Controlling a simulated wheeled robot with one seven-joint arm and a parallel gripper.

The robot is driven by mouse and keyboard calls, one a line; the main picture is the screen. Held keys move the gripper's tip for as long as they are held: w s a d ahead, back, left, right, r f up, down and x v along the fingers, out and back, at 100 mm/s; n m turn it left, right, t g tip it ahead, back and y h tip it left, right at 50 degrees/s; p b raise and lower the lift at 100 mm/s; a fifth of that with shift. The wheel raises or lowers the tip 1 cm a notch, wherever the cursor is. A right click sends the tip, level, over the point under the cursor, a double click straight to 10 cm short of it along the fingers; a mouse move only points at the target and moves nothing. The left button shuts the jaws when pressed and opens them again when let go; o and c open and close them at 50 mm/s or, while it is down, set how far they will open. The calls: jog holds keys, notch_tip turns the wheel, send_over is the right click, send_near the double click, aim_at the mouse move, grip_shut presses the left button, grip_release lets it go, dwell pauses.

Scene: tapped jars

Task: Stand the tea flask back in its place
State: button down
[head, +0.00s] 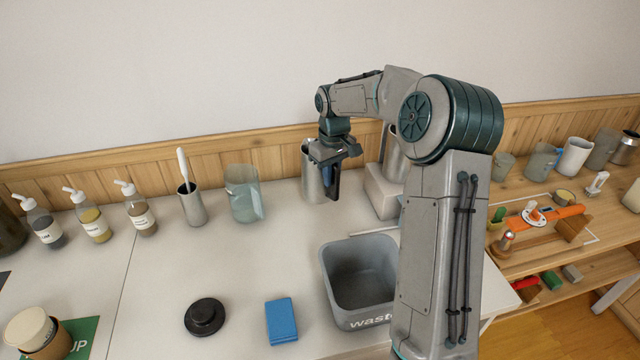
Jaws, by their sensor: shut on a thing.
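A steel cylinder (312,182), which I take to be the tea flask, is upright at the back of the white table, near the wall. My gripper (332,185) points down at its right side and is shut on it. The fingers hide part of the flask, and I cannot tell whether its base touches the table. No marked place for the flask can be made out.
A steel vessel on a pale block (383,192) stands close on the right, partly behind my arm. A grey waste bin (345,320) is in front. A translucent jug (243,195) and a brush holder (192,207) stand left. A black lid (205,316) and blue sponge (281,321) lie nearer.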

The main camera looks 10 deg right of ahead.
aim_at(321, 186)
jog(key=w+f, duration=0.1)
jog(key=w+a, duration=0.1)
jog(key=w, duration=0.1)
jog(key=w+f+p, duration=0.1)
jog(key=shift+w+a+f, duration=0.15)
jog(key=shift+a+f, duration=0.2)
jog(key=shift+a, duration=0.05)
jog(key=shift+f+p, duration=0.6)
jog(key=shift+f, duration=1.5)
jog(key=c, duration=1.4)
grip_release()
jog(key=shift+c, duration=0.2)
